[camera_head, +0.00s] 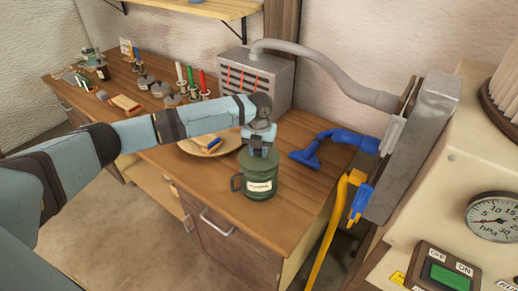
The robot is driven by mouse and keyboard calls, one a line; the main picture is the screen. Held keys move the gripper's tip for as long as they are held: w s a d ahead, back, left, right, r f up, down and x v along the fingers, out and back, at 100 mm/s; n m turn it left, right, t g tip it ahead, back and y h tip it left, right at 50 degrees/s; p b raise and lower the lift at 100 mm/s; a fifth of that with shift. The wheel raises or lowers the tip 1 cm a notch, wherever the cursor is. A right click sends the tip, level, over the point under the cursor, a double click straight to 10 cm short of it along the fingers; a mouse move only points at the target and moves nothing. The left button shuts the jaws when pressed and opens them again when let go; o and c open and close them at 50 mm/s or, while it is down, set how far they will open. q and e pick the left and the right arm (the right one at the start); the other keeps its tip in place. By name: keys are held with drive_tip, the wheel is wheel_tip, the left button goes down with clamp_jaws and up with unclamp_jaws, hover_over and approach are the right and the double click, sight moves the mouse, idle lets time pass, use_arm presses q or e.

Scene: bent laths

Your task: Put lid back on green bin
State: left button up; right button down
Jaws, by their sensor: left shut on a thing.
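The green bin (262,194) stands upright near the front right of the wooden worktop, with a pale label on its front and a handle on its left side. My left gripper (260,149) points down directly over the bin. It is shut on the green lid (258,161) at the bin's top. The fingers hide part of the lid, and I cannot tell whether the lid is fully seated or slightly raised. My right gripper is not in view.
Behind my left arm are a round board with a blue-topped block (210,144) and a grey vented box (262,78) with a hose. A blue nozzle (307,155) lies right of the bin. Candles (190,78) and small pots stand further left. The worktop's front edge is close.

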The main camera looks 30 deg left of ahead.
use_arm(q)
drive_tip(key=shift+p, duration=0.4)
idle(0.6)
drive_tip(key=o, duration=1.5)
drive_tip(key=shift+c, duration=0.2)
drive_tip(key=shift+r+p, duration=2.1)
drive_tip(key=shift+r, duration=1.4)
clamp_jaws()
